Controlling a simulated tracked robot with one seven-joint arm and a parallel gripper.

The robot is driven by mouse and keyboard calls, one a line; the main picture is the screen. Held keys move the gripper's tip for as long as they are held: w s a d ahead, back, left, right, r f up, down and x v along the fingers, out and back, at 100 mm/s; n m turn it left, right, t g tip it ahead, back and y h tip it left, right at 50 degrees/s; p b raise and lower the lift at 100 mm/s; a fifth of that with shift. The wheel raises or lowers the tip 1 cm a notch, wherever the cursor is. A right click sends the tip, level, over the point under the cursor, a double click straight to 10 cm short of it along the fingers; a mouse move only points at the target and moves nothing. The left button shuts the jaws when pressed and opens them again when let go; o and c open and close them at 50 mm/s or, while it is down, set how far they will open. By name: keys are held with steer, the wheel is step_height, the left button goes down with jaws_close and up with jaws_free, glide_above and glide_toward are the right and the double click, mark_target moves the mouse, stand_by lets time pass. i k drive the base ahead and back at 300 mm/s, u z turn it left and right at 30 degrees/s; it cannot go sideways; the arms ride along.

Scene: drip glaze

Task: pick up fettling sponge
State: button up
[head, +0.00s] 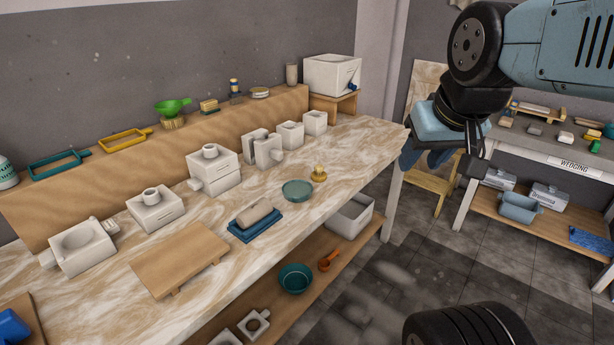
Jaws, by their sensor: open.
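I cannot tell for certain which thing is the fettling sponge. A small yellow piece (319,174) stands alone on the marbled worktop, near its front edge and right of a teal bowl (297,191). A small tan and green block (209,105) on the raised back shelf also looks sponge-like. My gripper (438,165) hangs from the arm at the upper right, pointing down, beyond the worktop's right end. It is open, and I see nothing held in it. It is apart from both pieces.
White plaster moulds (213,170) line the worktop (345,150). A lower shelf holds a teal basin (296,279). A wedging table (545,145) stands right; tiled floor lies between.

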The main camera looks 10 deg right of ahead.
mark_target(319, 175)
steer(key=z, duration=0.15)
steer(key=i, duration=0.95)
steer(key=u, duration=0.1)
